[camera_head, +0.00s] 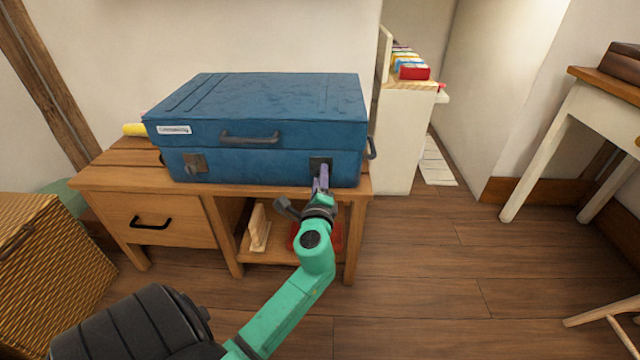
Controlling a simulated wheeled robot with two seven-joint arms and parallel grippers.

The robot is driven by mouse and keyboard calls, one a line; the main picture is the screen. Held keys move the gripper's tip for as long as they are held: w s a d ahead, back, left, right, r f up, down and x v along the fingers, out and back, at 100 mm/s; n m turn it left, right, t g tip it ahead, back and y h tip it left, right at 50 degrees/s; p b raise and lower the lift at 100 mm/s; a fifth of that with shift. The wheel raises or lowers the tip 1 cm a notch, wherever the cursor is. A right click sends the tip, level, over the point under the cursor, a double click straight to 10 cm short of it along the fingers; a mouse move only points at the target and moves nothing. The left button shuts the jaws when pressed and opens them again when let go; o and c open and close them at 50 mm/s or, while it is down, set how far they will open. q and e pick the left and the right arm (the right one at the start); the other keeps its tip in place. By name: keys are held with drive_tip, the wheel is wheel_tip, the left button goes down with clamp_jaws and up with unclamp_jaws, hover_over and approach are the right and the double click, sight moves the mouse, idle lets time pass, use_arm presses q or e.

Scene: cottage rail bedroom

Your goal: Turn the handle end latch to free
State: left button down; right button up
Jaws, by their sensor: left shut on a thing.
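A blue suitcase (260,100) lies flat and closed on a wooden bench. Its front has a dark carry handle (249,138), and a side handle (372,148) sits at its right end. The left latch (195,164) is in plain view on the front. The right latch (320,160), at the side-handle end, is partly hidden by my left gripper (321,180). My left gripper reaches up from below and its fingers are shut on this latch. How far the latch is turned cannot be told. My right gripper is not in view.
The wooden bench (150,182) has a drawer on the left and open shelves holding a wooden stand (260,228) and a red item. A wicker basket (50,265) stands at left. A white bookcase (395,140) is behind at right.

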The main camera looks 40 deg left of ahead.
use_arm(q)
drive_tip(key=n+b, duration=0.2)
drive_tip(key=n, duration=0.2)
drive_tip(key=shift+f+n, duration=0.15)
drive_tip(key=shift+n, duration=0.25)
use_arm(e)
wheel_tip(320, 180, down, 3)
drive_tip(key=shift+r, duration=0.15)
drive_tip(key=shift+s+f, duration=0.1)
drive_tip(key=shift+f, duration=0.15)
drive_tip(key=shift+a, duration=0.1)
use_arm(q)
drive_tip(key=shift+c, duration=2.3)
unclamp_jaws()
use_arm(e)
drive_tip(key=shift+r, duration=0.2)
use_arm(q)
drive_tip(key=v, duration=1.4)
drive_tip(key=shift+s+d+b, duration=0.2)
drive_tip(key=shift+b, duration=0.25)
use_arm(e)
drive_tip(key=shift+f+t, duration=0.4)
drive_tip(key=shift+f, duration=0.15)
